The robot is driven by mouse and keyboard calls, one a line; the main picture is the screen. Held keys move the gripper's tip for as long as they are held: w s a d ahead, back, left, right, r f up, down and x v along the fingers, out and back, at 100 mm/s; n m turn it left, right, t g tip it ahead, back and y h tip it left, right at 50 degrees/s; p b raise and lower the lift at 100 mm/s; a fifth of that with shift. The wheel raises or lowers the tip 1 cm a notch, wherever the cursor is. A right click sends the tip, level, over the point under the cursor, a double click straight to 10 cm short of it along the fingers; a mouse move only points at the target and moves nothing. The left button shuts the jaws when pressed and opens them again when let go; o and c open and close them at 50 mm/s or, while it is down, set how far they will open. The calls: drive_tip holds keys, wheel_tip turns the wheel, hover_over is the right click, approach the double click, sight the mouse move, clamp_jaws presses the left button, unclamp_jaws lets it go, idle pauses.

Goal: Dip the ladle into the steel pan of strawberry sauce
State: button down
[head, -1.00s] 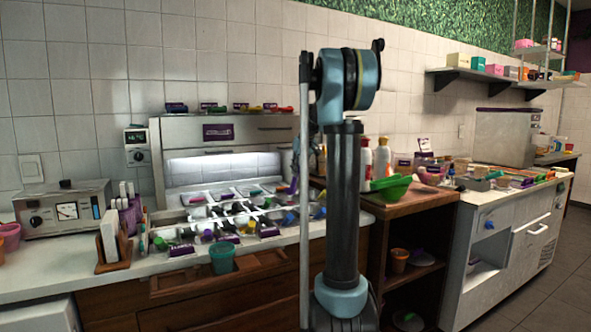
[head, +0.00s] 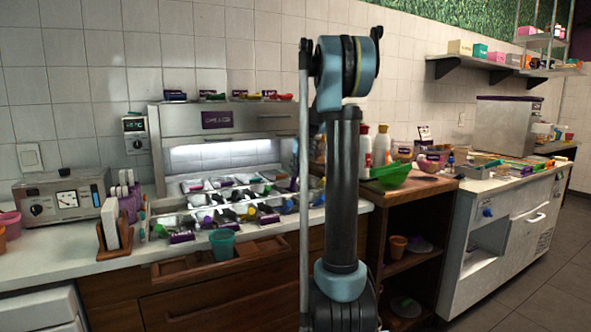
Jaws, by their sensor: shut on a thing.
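The topping station (head: 222,127) is a steel unit on the white counter, with rows of small pans and coloured utensil handles in front of its lit back panel. The pans are too small here to tell which holds strawberry sauce. I cannot pick out the ladle. My own arm stands upright in the middle of the view, just right of the station, and covers part of what is behind it. My gripper does not show; I cannot see what it holds.
A steel appliance (head: 62,199) and a holder with white cards (head: 112,229) are at the left. Floor shows at right.

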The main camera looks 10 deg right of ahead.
drive_tip(key=shift+f, duration=1.05)
drive_tip(key=shift+w+a, duration=0.2)
drive_tip(key=shift+w, duration=0.4)
drive_tip(key=shift+w+a, duration=0.2)
drive_tip(key=shift+w, duration=0.4)
drive_tip(key=shift+s+f, duration=0.1)
drive_tip(key=shift+f, duration=0.1)
idle(0.5)
drive_tip(key=shift+s+d+f+t, duration=0.1)
drive_tip(key=shift+s+f+t, duration=0.1)
drive_tip(key=shift+t, duration=0.3)
drive_tip(key=shift+s+d+f+t+y, duration=0.25)
drive_tip(key=shift+s+f+t+y, duration=0.15)
drive_tip(key=shift+s+f+t, duration=0.5)
idle(1.7)
drive_tip(key=shift+w, duration=0.1)
idle(0.8)
